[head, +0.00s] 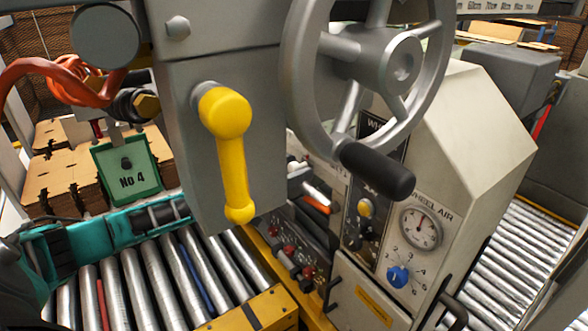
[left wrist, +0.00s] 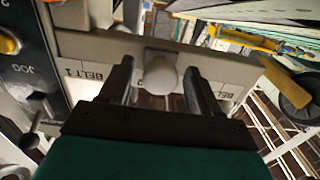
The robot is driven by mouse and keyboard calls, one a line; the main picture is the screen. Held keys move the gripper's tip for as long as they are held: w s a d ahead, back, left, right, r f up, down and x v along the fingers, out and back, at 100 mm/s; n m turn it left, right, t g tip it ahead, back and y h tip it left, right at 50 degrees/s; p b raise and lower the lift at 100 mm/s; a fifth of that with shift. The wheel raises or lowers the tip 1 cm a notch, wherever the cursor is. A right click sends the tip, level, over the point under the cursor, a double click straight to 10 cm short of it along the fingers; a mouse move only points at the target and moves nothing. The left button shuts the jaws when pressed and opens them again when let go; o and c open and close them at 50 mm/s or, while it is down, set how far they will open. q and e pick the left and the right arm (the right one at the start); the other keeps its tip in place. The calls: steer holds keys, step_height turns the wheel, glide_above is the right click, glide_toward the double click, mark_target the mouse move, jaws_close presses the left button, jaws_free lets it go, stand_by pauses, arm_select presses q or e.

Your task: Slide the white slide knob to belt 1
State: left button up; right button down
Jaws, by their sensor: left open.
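The white slide knob (left wrist: 160,76) is round and sits at a pale slotted panel (left wrist: 130,48) in the left wrist view. A label reading BELT 1 (left wrist: 84,74) is to its left, and a partly covered BELT label is to its right. My left gripper (left wrist: 159,70) is open, with one dark finger on each side of the knob and visible gaps between. In the head view, my teal left arm passes behind the grey housing (head: 185,120), and I cannot make out its fingertips there. My right gripper is not in view.
The housing carries a yellow lever (head: 232,160). A large handwheel (head: 300,70) with a black handle stands before the cream control cabinet (head: 465,150). Roller conveyors (head: 150,280) run below. A yellow JOG button (left wrist: 8,43) is left of the slide panel.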

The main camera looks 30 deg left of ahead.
arm_select(q)
steer(key=shift+w+d, duration=0.1)
steer(key=shift+w, duration=0.15)
steer(key=shift+c, duration=0.3)
jaws_close()
